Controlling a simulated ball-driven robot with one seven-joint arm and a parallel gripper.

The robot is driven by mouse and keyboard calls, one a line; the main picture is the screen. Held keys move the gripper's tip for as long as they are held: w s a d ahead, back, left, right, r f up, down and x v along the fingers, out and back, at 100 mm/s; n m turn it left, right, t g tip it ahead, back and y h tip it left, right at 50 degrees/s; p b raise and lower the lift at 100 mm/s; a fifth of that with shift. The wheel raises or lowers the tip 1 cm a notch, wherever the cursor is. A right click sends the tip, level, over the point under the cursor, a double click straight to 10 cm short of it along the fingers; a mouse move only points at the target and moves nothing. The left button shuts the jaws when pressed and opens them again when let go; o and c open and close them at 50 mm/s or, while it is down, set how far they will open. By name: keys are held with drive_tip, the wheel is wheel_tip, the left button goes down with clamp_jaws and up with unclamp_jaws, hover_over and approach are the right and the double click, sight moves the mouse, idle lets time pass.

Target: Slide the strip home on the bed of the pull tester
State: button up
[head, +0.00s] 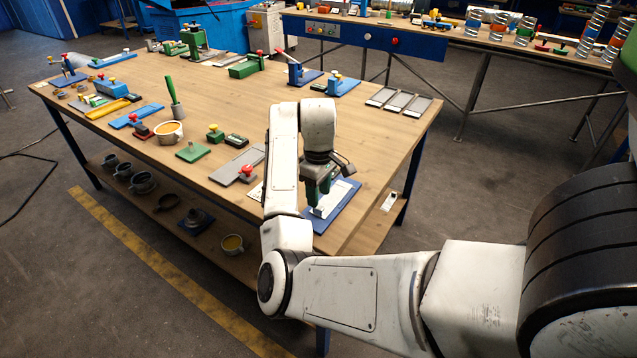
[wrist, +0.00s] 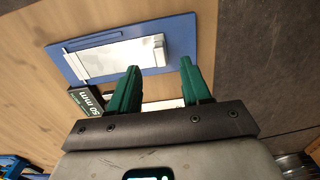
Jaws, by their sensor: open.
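The blue bed (wrist: 190,32) lies flat on the table in the wrist view, with a pale, shiny strip (wrist: 110,60) lying on it. A raised blue rail runs along one long side of the strip. The bed also shows in the head view (head: 322,222) near the table's front right corner, partly behind my gripper. My gripper (wrist: 160,72) is open and empty, its two green fingers apart over the near edge of the bed. In the head view my gripper (head: 317,196) points down at the bed. I cannot tell whether the fingertips touch anything.
A dark block marked "50 mm" (wrist: 88,101) sits beside the bed. A grey plate with a red knob (head: 243,172) lies to the left. Grey trays (head: 399,101) lie toward the back right. The table edge is close on the right, with floor beyond.

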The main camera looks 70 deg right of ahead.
drive_tip(key=shift+f, duration=2.2)
drive_tip(key=shift+c, duration=0.5)
clamp_jaws()
drive_tip(key=c, duration=0.6)
unclamp_jaws()
clamp_jaws()
drive_tip(key=shift+a, duration=0.1)
drive_tip(key=shift+w+a+r+p, duration=0.1)
drive_tip(key=shift+w+a+p, duration=0.1)
drive_tip(key=shift+a+p, duration=0.5)
drive_tip(key=shift+w+a+r+p, duration=0.1)
drive_tip(key=shift+w+a+p, duration=0.2)
drive_tip(key=shift+a, duration=0.75)
drive_tip(key=shift+w+a+p, duration=0.15)
drive_tip(key=shift+a+p, duration=0.45)
drive_tip(key=shift+a, duration=0.25)
